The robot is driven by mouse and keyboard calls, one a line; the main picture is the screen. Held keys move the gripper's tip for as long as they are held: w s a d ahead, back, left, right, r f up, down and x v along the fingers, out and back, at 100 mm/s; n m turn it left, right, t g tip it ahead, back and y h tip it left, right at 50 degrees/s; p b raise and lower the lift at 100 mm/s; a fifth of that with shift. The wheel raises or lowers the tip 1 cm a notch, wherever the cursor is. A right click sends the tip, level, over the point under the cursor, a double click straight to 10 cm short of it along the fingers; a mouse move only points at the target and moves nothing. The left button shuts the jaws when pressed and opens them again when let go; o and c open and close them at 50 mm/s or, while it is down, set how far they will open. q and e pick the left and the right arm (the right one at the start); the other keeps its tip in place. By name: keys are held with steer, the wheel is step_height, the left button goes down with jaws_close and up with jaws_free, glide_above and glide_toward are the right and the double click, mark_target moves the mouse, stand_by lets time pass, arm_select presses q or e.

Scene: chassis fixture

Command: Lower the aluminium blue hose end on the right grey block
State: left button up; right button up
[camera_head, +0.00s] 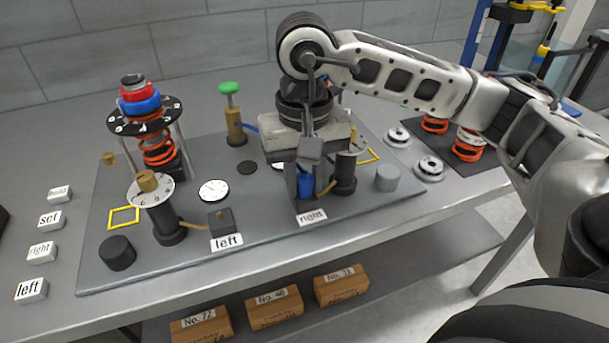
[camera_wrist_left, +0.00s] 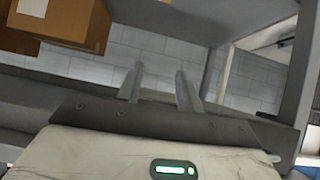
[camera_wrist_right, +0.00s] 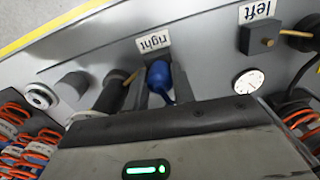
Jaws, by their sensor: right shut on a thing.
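The blue hose end (camera_head: 305,186) is between the fingers of my right gripper (camera_head: 304,190), upright just behind the "right" label (camera_head: 312,217). In the right wrist view the blue hose end (camera_wrist_right: 159,75) shows between the fingertips (camera_wrist_right: 162,92), close to the label (camera_wrist_right: 154,42). The right grey block is hidden by the gripper and hose end, so I cannot tell whether they touch. My left gripper (camera_wrist_left: 157,85) is open and empty, seen only in the left wrist view.
A dark post with a brass arm (camera_head: 344,172) stands close on the right of my right gripper. A brass post with a green knob (camera_head: 233,115) is behind left. A spring stack (camera_head: 155,130) and a dial post (camera_head: 163,215) stand left. Boxes (camera_head: 274,307) lie on the lower shelf.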

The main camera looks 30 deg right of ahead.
arm_select(q)
steer(key=shift+s+d+f+b, duration=0.1)
steer(key=shift+s+f+b, duration=0.15)
steer(key=shift+f, duration=0.3)
steer(key=shift+s+f+b, duration=0.25)
steer(key=shift+f, duration=0.3)
arm_select(e)
steer(key=shift+f, duration=0.2)
steer(key=o, duration=1.1)
arm_select(q)
steer(key=shift+r, duration=0.1)
arm_select(e)
steer(key=shift+r, duration=0.1)
arm_select(q)
steer(key=shift+r+p, duration=2.05)
arm_select(e)
steer(key=shift+r, duration=3.5)
arm_select(q)
steer(key=shift+w+r, duration=0.2)
steer(key=shift+w, duration=0.1)
